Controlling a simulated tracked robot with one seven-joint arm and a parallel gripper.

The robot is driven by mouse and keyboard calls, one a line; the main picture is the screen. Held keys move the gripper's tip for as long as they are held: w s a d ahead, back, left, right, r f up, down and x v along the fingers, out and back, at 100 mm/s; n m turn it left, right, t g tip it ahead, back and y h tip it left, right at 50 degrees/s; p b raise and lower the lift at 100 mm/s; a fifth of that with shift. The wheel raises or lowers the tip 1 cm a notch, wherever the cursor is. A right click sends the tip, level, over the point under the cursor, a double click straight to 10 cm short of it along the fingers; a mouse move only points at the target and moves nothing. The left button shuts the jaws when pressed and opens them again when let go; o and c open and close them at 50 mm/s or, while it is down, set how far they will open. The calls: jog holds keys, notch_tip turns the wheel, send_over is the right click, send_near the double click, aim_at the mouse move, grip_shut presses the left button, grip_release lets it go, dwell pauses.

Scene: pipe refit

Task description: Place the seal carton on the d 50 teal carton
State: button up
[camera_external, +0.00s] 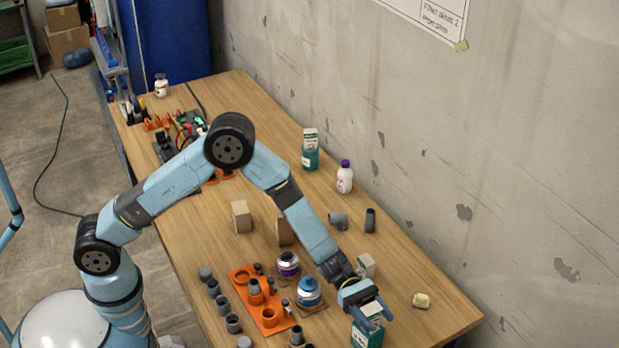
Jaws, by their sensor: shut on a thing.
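My gripper (367,308) is at the front right of the bench, pointing down. Its fingers are shut on a small white and green carton (374,311), which I take for the seal carton. Directly below it in the picture stands a teal carton (367,336). The held carton overlaps the teal carton's top; I cannot tell whether they touch. Another teal carton (310,160) stands at the back by the wall, with a small white and green carton (310,136) on top. Size labels are too small to read, so I cannot tell which is d 50.
A pale small carton (365,266) stands just behind my gripper. A blue-and-white tub (309,292), a purple-banded tub (288,265) and an orange fitting tray (262,300) are left of it. A cream block (422,300) lies right. A white bottle (345,177) stands near the wall.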

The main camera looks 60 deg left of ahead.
jog(key=o, duration=1.1)
jog(key=shift+c, duration=0.2)
jog(key=a, duration=1.1)
jog(key=s+a+r+m+g+y, duration=0.3)
jog(key=s+a+r+m+y, duration=0.4)
jog(key=s+a+r+m, duration=0.5)
jog(key=s+a+r+m+t+y, duration=0.2)
jog(key=s+a+r+t+y, duration=0.1)
jog(key=s+a, duration=0.4)
jog(key=s+a+r+m+t+y, duration=0.2)
jog(key=s+a+r+y, duration=0.2)
jog(key=s+a, duration=0.3)
jog(key=s+a+r+m+t+y, duration=0.2)
jog(key=s+a, duration=0.6)
jog(key=a, duration=0.6)
notch_tip(320, 180, up, 3)
jog(key=shift+a+r+t+y, duration=0.1)
jog(key=shift+a+t+y, duration=0.25)
jog(key=shift+t+y, duration=0.55)
